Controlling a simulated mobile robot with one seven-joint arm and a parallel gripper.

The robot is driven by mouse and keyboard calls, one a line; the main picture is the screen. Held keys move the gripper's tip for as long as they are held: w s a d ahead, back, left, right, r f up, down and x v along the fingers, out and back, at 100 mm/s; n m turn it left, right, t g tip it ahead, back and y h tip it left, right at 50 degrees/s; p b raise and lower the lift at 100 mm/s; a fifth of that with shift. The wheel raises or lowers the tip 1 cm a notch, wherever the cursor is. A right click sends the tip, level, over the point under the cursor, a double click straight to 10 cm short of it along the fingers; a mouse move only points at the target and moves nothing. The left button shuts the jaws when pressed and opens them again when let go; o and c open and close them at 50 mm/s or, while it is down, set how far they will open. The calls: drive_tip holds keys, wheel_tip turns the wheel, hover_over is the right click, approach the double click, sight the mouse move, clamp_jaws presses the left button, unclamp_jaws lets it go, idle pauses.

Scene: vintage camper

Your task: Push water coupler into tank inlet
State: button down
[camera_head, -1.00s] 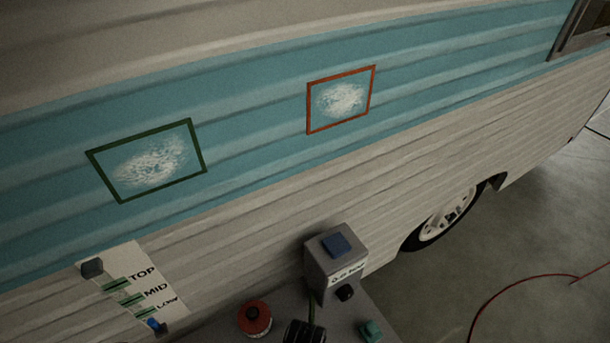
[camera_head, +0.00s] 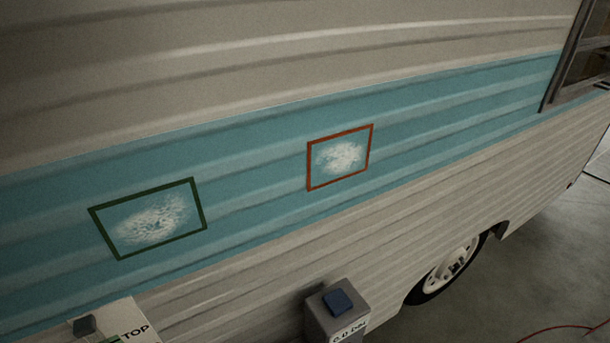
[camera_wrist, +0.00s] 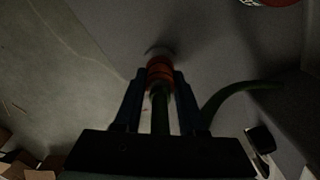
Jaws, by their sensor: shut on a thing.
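In the wrist view, my gripper (camera_wrist: 160,80) is shut on the water coupler (camera_wrist: 160,68), an orange-red ringed piece between the two dark fingers. A green hose (camera_wrist: 235,90) curves off to the right. A dark round shape with a pale edge (camera_wrist: 160,50) lies just beyond the coupler's tip on a grey surface; it may be the tank inlet. The view is too dark to tell whether the coupler touches it or how deep it sits. Neither the coupler nor my gripper shows in the head view.
A grey box with a blue button (camera_head: 338,302) stands by the camper's side (camera_head: 250,195). A labelled panel reading TOP (camera_head: 132,332) is at lower left. Green (camera_head: 150,222) and orange (camera_head: 340,158) frames enclose pale patches. In the wrist view, a red object (camera_wrist: 268,2) is at the top right.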

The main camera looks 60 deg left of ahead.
wheel_tip(320, 180, up, 9)
drive_tip(key=shift+f+p, duration=0.15)
drive_tip(key=shift+p, duration=0.2)
drive_tip(key=w+d+r+n, duration=0.3)
drive_tip(key=w+d, duration=0.3)
drive_tip(key=d, duration=0.3)
drive_tip(key=w+d+r+n, duration=0.4)
drive_tip(key=w+d, duration=0.2)
drive_tip(key=d, duration=0.3)
drive_tip(key=shift+w+r+n, duration=0.15)
drive_tip(key=shift+w+n, duration=0.05)
drive_tip(key=shift+n, duration=0.1)
drive_tip(key=shift+s, duration=0.1)
